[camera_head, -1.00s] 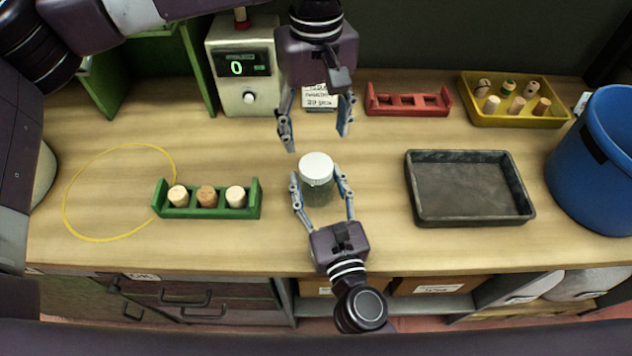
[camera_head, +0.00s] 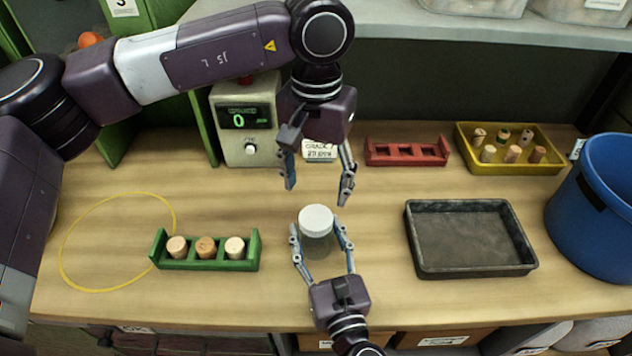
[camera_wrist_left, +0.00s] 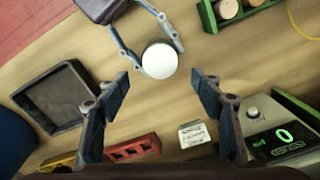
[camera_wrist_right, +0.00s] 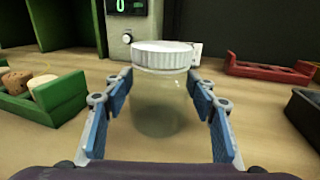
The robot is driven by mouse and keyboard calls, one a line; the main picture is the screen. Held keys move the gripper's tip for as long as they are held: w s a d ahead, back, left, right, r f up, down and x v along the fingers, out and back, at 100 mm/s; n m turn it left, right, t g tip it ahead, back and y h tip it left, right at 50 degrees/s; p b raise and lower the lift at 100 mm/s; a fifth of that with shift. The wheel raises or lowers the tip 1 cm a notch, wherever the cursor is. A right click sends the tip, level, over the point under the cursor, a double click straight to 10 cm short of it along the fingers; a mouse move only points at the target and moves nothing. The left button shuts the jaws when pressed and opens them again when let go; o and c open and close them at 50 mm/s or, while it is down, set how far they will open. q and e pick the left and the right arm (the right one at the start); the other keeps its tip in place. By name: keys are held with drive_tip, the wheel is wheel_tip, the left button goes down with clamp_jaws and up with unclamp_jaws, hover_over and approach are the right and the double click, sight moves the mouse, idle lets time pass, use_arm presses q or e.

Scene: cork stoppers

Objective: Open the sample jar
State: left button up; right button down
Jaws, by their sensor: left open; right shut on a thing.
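The sample jar (camera_head: 321,246) is a clear greenish jar standing upright on the table, with a round white lid (camera_head: 316,220) on its mouth. In the right wrist view, the jar (camera_wrist_right: 160,105) stands between the blue finger pads and the ribbed lid (camera_wrist_right: 163,55) sits level on it. My right gripper (camera_head: 319,238) is shut on the jar's body from the front, below the lid. My left gripper (camera_head: 318,191) is open and empty, pointing down above and behind the lid. The left wrist view shows the lid (camera_wrist_left: 159,61) just beyond its spread fingers, apart from them.
A green rack (camera_head: 208,262) with corks stands left, beside a yellow ring (camera_head: 64,250). A scale (camera_head: 245,118), a small label card (camera_head: 320,152), a red rack (camera_head: 408,153) and a yellow bin (camera_head: 510,166) stand behind. A dark tray (camera_head: 470,272) and blue bucket (camera_head: 600,215) are right.

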sight(316, 217)
use_arm(q)
drive_tip(key=m, duration=0.4)
drive_tip(key=shift+f+m, duration=0.1)
drive_tip(key=shift+m, duration=0.2)
drive_tip(key=shift+f, duration=3.9)
